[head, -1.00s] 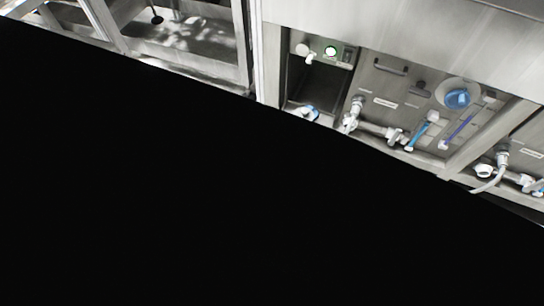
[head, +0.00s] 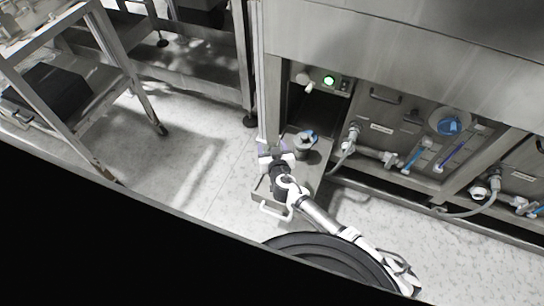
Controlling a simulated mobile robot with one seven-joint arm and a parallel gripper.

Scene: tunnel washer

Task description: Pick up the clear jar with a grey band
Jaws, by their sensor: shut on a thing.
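My gripper (head: 272,156) is at the middle of the head view, above a pulled-out grey metal box with a front handle. It is shut on a small pale thing (head: 263,146) that shows faintly purple at its edge. The thing is mostly hidden by the gripper and too small for me to tell whether it is the clear jar with a grey band. No other clear jar can be made out.
The grey metal box (head: 300,197) sticks out from the washer's lower front. Pipes and hoses (head: 380,156) run along the right. Clear tiled floor (head: 200,150) lies left, beside a metal cart (head: 95,95).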

